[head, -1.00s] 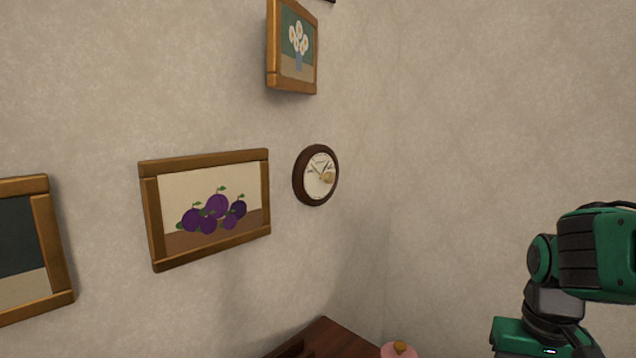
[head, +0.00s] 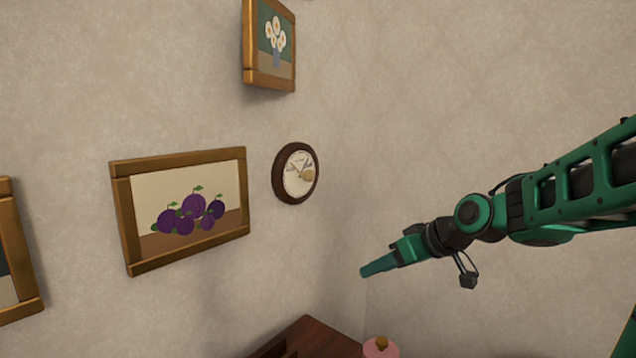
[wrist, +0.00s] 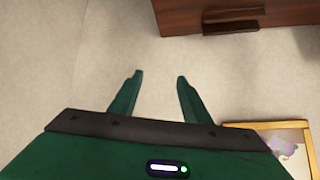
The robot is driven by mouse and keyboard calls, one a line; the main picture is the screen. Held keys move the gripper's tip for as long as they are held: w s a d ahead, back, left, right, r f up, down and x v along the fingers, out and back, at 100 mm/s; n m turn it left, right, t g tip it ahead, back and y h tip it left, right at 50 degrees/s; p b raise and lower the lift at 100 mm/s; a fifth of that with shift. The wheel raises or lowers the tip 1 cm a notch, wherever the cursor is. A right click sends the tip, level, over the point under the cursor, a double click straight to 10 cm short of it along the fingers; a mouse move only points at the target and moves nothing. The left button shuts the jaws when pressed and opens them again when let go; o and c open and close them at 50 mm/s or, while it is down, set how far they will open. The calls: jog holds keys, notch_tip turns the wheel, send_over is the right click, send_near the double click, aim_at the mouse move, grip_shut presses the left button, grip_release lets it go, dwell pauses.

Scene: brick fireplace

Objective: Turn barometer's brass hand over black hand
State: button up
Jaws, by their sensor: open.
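The barometer (head: 296,173) hangs on the left wall near the corner. It has a round dark wooden rim, a pale dial and a brass knob (head: 306,175) right of the dial's middle. Thin hands show on the dial, but they are too small to tell brass from black. My gripper (head: 364,272) is in front of the walls, below and to the right of the barometer in the picture, apart from it. In the wrist view my gripper (wrist: 160,75) has its two green fingers spread, with nothing between them. The barometer is not in the wrist view.
A plum picture (head: 190,208) hangs left of the barometer and a flower picture (head: 270,42) above it. A dark wooden cabinet (head: 318,340) stands below, with a pink item (head: 381,348) by it. The wall right of the corner is bare.

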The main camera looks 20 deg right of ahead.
jog(key=w+a+r+n+t+y, duration=0.2)
jog(key=w+a+r+t, duration=0.1)
jog(key=w+r, duration=0.35)
jog(key=n+t+y, duration=0.2)
jog(key=t+y, duration=0.1)
jog(key=y, duration=0.1)
send_near(312, 177)
jog(key=x, duration=0.8)
jog(key=shift+a, duration=0.1)
jog(key=c, duration=1)
